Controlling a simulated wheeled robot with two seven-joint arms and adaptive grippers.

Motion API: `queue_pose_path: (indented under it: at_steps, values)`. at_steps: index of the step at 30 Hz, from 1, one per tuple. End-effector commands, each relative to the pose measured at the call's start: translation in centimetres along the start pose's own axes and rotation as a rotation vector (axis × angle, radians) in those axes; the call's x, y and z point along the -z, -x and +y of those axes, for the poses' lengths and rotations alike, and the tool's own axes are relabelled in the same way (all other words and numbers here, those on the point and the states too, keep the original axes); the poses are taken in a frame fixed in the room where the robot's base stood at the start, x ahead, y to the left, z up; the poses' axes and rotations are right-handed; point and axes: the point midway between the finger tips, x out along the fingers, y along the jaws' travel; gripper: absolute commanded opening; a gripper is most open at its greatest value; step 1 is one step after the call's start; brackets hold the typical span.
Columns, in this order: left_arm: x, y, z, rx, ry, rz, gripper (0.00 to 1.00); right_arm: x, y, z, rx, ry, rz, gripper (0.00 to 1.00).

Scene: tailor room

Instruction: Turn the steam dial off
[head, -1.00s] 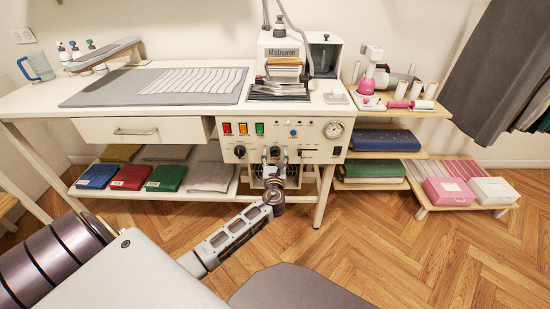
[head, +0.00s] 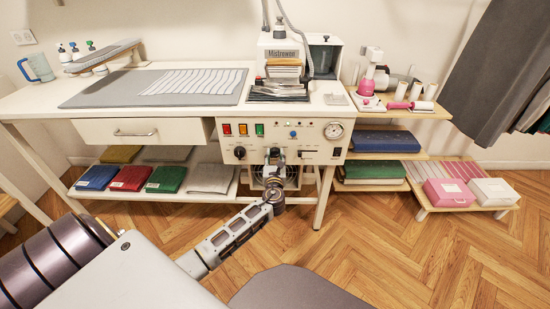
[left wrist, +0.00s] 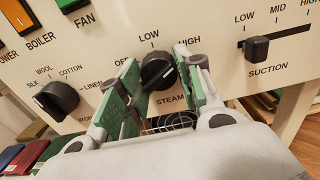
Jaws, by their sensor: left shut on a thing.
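The steam dial (left wrist: 158,73) is a round black knob above the word STEAM on the cream control panel (head: 318,130), with OFF, LOW and HIGH printed around it. A pale mark shows on its right side, but I cannot tell for sure which setting it points to. My left gripper (left wrist: 155,84) has its green-padded fingers on either side of the dial and is shut on it. In the head view my left gripper (head: 274,160) reaches the lower middle of the panel and hides the dial. My right gripper is not in view.
The iron setting knob (left wrist: 57,101) is left of the steam dial, and the suction slider (left wrist: 257,49) is right of it. Coloured switches (head: 243,129) sit higher on the panel. Folded cloths (head: 166,178) lie on the shelf below.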

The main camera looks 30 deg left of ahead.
Motion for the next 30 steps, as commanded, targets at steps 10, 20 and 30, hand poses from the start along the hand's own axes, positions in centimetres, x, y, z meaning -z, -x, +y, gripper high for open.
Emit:
queue_pose_path:
  at_steps: [10,20,30]
  values:
    - [0.0,0.0,0.0,-0.001,0.067,0.0,0.12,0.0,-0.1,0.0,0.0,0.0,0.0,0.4]
    - [0.1,0.0,0.0,-0.002,0.266,0.0,0.12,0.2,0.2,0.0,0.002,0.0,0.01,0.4]
    - [0.2,0.0,-0.1,-0.002,0.559,0.0,0.12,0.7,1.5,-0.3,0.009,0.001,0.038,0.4]
